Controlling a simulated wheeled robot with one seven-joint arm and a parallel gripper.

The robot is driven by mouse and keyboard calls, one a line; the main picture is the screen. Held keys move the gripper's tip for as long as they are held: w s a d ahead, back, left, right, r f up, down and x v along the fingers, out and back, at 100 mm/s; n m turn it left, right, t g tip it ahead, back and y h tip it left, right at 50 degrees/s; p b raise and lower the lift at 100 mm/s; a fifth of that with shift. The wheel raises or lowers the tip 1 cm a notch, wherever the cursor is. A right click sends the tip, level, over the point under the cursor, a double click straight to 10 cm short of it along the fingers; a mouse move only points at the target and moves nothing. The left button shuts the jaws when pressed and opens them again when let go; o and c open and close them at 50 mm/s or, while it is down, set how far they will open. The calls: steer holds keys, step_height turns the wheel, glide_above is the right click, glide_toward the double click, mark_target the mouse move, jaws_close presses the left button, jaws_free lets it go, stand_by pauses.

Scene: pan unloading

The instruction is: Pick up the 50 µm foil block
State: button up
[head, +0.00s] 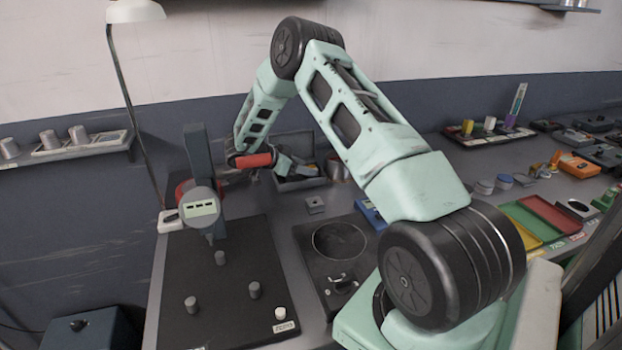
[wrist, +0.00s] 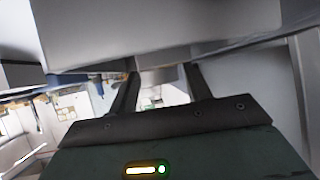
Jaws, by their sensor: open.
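No label reading 50 µm can be made out, so I cannot tell which piece is the foil block. Small upright blocks, one yellow (head: 467,127), one white (head: 490,124) and one purple (head: 510,121), stand on a dark rack (head: 460,136) at the back right. My gripper (head: 285,165) is far left of them, by a grey open bin (head: 291,185). In the wrist view my gripper (wrist: 163,78) shows two dark fingers apart with nothing between them. A large pale surface (wrist: 160,30) fills the top of that view.
A gauge on a stand (head: 202,203) rises at the back of a black mat (head: 240,235) bearing several small cylinders. A lamp (head: 135,11) stands at left. Red (head: 548,212) and green trays lie at right. The dark plate (head: 340,240) has some bare room.

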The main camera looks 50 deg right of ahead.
steer(key=shift+b+x, duration=0.35)
steer(key=shift+x, duration=0.75)
steer(key=shift+a, duration=0.1)
steer(key=c, duration=0.9)
